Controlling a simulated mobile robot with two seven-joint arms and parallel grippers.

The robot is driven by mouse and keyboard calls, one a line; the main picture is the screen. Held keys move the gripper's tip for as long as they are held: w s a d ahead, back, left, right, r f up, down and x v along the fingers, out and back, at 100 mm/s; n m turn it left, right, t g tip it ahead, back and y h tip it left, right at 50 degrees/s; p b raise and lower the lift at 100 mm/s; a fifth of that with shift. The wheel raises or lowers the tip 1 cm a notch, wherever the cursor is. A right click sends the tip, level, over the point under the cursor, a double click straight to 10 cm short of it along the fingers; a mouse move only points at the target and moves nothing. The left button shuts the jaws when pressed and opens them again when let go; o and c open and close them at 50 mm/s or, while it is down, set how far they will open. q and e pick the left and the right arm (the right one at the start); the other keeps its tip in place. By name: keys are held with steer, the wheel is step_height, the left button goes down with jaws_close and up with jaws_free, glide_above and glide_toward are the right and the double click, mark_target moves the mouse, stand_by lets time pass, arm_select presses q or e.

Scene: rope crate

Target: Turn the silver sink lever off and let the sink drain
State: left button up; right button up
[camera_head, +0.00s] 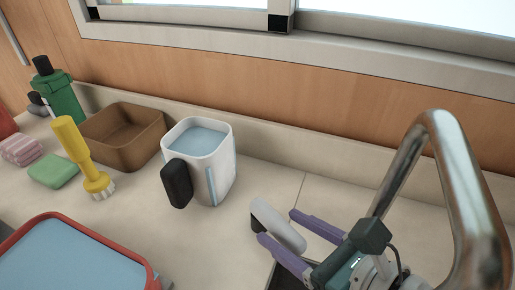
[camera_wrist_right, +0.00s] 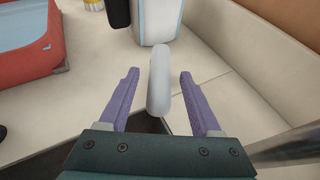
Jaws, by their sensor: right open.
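The silver sink lever (camera_head: 278,226) is a rounded pale grey bar beside the sink, low in the head view. It also shows in the right wrist view (camera_wrist_right: 158,85). My right gripper (camera_head: 280,227) is open, with its two purple fingers on either side of the lever. In the right wrist view a gap shows between the lever and each finger (camera_wrist_right: 158,75). My left gripper is out of view.
A white jug of water (camera_head: 222,165) with a black handle stands beyond the lever. A red tub of water (camera_head: 110,243) is at the lower left. A brown bin (camera_head: 152,152), a yellow brush (camera_head: 74,145), a green sponge (camera_head: 53,171) and a green bottle (camera_head: 64,100) stand further left.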

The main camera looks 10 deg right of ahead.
jaws_close()
stand_by(0.5)
stand_by(0.9)
